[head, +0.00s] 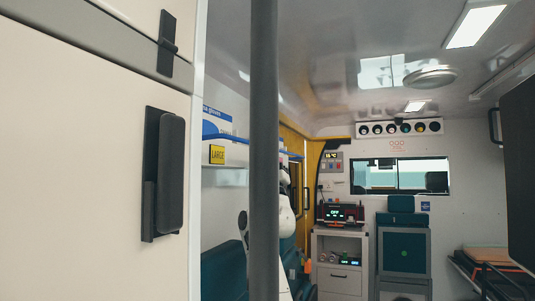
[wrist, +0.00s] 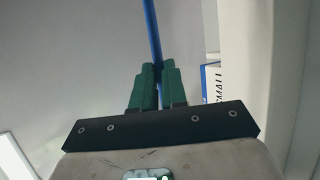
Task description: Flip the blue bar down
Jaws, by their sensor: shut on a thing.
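The blue bar (head: 225,138) runs along the left wall in the head view, at about the height of the yellow LARGE label. A dark upright pole hides part of it. In the wrist view the blue bar (wrist: 151,35) comes down from the top edge to between the green fingers. My gripper (wrist: 153,76) is shut on the bar, with a finger on each side. In the head view my white arm shows partly behind the pole, and the gripper itself cannot be made out clearly.
The dark pole (head: 264,150) stands upright close to the head camera. A cream door panel (head: 80,170) with black handles fills the left. Farther in are a white cabinet (head: 339,275), a blue-green seat (head: 403,250) and a stretcher (head: 490,268) at right.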

